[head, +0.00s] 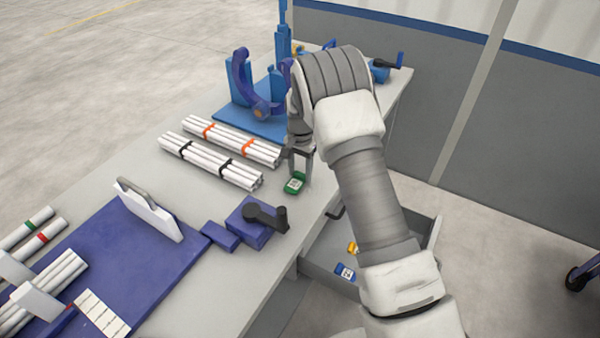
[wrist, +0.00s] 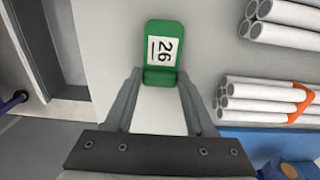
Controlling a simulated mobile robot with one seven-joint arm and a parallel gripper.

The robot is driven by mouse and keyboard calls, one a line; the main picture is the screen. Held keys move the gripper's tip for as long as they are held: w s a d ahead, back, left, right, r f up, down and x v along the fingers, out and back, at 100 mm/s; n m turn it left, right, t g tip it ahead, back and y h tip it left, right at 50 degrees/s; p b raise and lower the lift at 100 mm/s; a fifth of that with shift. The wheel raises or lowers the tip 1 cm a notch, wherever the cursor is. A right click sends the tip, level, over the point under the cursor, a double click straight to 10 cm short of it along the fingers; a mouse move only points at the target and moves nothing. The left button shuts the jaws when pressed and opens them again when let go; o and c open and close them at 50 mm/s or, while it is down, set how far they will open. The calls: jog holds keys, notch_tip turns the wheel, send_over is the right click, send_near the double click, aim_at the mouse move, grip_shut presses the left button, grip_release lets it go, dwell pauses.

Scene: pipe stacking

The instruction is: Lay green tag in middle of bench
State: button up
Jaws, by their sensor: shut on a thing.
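The green tag (head: 294,184) has a white label, which reads 26 in the wrist view (wrist: 165,30). It is at the bench's right side, beside the ends of the white pipe bundles. My gripper (head: 298,168) points down over the bench (head: 190,262). In the wrist view my gripper (wrist: 160,78) is shut on the near end of the green tag, with a fingertip at each side. I cannot tell whether the tag touches the bench top.
Pipe bundles with orange bands (head: 232,140) and black bands (head: 210,163) lie left of the tag. A blue crank vise (head: 248,222) stands nearer.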

jog(key=shift+f, duration=0.35)
jog(key=shift+f, duration=0.1)
jog(key=shift+f, duration=0.15)
jog(key=o, duration=1.3)
jog(key=shift+r, duration=0.2)
